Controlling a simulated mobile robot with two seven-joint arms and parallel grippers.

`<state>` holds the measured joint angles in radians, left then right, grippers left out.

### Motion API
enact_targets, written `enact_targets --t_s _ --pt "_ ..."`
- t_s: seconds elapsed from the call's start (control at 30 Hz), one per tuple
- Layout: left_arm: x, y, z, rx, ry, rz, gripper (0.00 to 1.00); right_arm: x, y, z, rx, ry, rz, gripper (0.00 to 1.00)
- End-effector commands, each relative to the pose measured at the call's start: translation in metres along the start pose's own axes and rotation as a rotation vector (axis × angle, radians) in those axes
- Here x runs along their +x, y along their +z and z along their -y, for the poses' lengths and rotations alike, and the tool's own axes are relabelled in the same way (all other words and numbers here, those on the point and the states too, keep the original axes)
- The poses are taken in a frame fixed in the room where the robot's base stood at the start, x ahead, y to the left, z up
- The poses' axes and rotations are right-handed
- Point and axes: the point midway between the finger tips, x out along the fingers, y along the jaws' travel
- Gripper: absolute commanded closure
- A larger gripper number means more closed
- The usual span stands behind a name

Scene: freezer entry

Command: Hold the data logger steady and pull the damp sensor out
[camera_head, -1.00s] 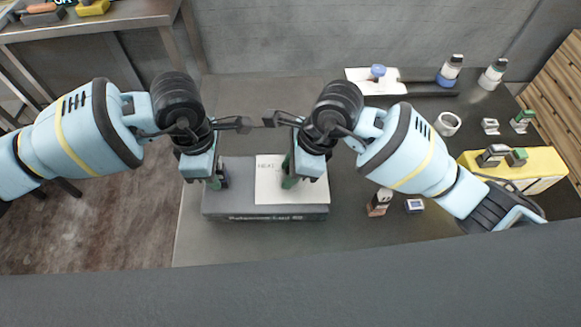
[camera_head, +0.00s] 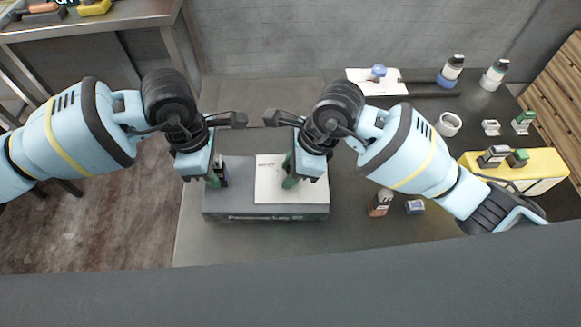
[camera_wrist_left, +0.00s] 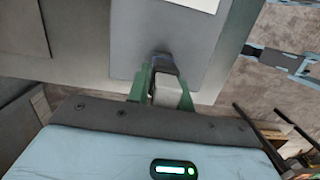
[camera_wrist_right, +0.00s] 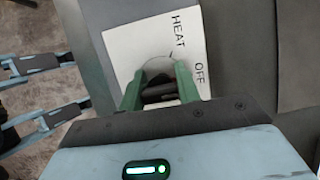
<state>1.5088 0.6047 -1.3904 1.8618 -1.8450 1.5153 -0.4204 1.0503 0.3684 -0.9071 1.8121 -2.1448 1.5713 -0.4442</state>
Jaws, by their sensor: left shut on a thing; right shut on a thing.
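A grey box (camera_head: 232,205), possibly the data logger, lies on the dark table with a white card (camera_head: 268,191) on its top. In the right wrist view the card (camera_wrist_right: 122,42) reads HEAT and OFF. My left gripper (camera_head: 214,182) is over the box's left part; its green fingers are shut on a small pale block with a dark end (camera_wrist_left: 165,90), at the box top. I cannot tell whether it is the damp sensor or still seated. My right gripper (camera_head: 290,182) is shut on a dark knob-like part (camera_wrist_right: 159,92) at the card.
A small bottle (camera_head: 380,203) and a small white-and-blue item (camera_head: 414,206) stand right of the box. A yellow case (camera_head: 535,165) with small items, a white ring (camera_head: 448,124) and capped bottles stand further right. The table in front of the box is clear.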

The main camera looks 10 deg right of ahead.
Motion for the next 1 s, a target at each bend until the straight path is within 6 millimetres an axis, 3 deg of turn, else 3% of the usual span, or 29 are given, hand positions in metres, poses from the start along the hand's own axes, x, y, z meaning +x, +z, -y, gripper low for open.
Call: enact_targets --t_s 0.03,1.0 --pt "-0.009 0.007 -0.002 0.012 0.013 0.021 1.00 0.008 -0.007 -0.003 0.005 0.011 -0.020 1.00" --pt "-0.048 0.009 -0.001 0.009 0.009 0.014 1.00 0.010 -0.010 -0.003 0.008 0.013 -0.027 1.00"
